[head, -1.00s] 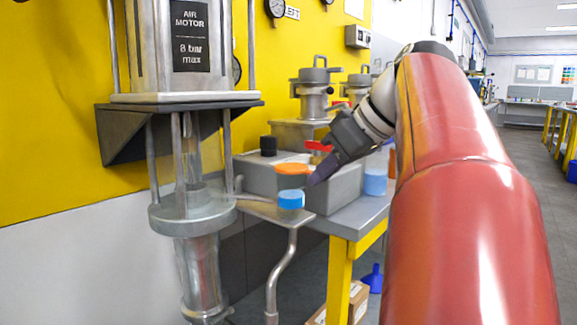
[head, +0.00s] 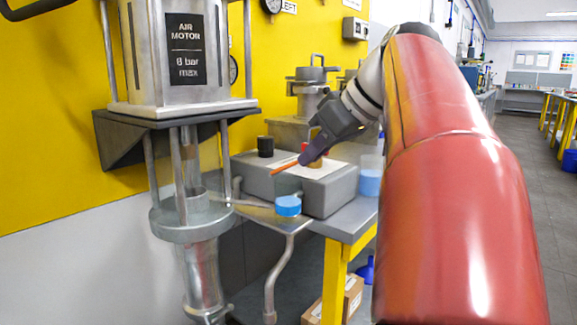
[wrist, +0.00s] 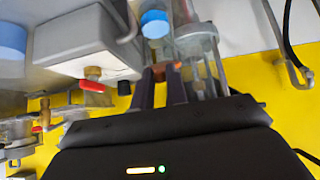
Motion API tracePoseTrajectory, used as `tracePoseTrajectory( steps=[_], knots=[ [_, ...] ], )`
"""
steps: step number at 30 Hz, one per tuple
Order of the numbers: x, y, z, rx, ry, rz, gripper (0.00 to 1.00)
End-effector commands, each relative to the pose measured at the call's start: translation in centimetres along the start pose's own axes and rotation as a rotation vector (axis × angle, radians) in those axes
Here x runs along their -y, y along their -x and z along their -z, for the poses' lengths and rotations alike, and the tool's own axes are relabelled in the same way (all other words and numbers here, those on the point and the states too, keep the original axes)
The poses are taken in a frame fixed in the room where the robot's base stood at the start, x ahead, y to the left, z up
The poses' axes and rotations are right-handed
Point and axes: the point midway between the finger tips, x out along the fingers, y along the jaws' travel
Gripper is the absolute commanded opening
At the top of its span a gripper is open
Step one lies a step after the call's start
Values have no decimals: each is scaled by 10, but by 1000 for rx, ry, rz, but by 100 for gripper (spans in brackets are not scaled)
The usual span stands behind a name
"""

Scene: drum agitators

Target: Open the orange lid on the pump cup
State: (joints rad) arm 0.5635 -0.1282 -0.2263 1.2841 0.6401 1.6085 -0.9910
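The orange lid (head: 286,168) shows almost edge-on in the head view, as a thin tilted strip. It is at the tip of my gripper (head: 307,158).
A grey box (head: 335,190) stands on the bench just behind the cup, with a black cap (head: 265,146) on it. A beaker of blue liquid (head: 369,181) stands to the right. The air motor column (head: 187,225) is close on the left.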

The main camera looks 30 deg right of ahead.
Motion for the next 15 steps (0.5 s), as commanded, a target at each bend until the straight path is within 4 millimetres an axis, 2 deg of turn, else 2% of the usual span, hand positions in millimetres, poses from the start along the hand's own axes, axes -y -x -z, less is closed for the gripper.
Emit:
tracePoseTrajectory(
  steps=[1,3,11,15],
  knots=[
    [0,5,9,-1,2,1,11],
    [0,5,12,-1,2,0,11],
    [0,4,11,-1,1,-1,11],
    [0,5,16,-1,1,-1,11]
  ],
)
